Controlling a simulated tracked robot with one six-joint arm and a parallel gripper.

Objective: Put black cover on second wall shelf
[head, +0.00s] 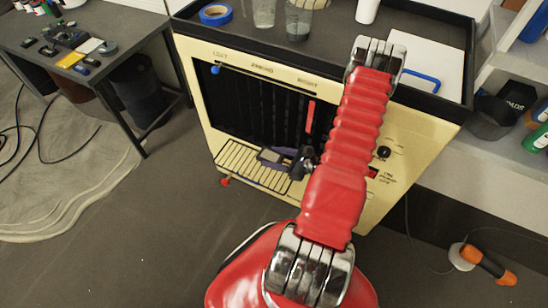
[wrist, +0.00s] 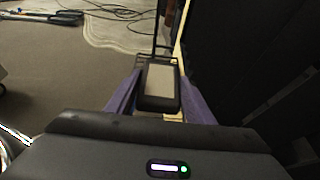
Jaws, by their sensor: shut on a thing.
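My gripper (head: 283,160) is in front of the cream cabinet, low at its dark slatted opening. In the wrist view my gripper's purple fingers (wrist: 160,96) are on both sides of a black-rimmed piece with a pale grey-beige face (wrist: 161,78), and they are shut on it. It looks like the black cover. In the head view this piece (head: 270,156) is small and partly hidden by the fingers. White wall shelves (head: 490,165) stand at the right edge; only parts of them show, so I cannot tell which is the second.
The cream cabinet (head: 240,175) has a wire rack (head: 238,160) at its base and a black-rimmed top holding blue tape (head: 215,14) and glasses. A table (head: 110,30) stands left. An orange-handled tool (head: 488,266) is lower right.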

